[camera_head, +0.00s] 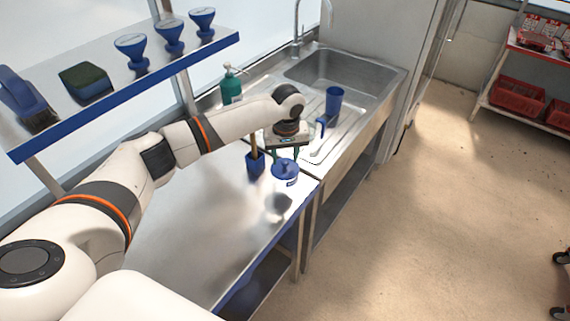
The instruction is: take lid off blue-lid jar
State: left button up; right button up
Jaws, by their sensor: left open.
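The blue-lid jar (285,179) stands near the right end of the steel table, close to its front edge. Its blue lid (285,167) with a raised knob is on top. My left gripper (284,152) is just behind and above the lid, with its fingers pointing down. It is open, and nothing shows between its fingers. I cannot tell whether a finger touches the lid. My right gripper is not in view.
A blue holder (255,163) with an upright handle stands just left of the jar. A blue cup (333,100) and a blue-handled tool (321,128) are on the sink drainboard (352,119). A green pump bottle (231,88) stands behind my arm. The table's front left is clear.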

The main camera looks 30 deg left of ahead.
pick_arm(q)
jog(key=shift+w+a+f, duration=0.1)
jog(key=shift+w+f, duration=0.05)
jog(key=shift+f, duration=0.8)
grip_shut()
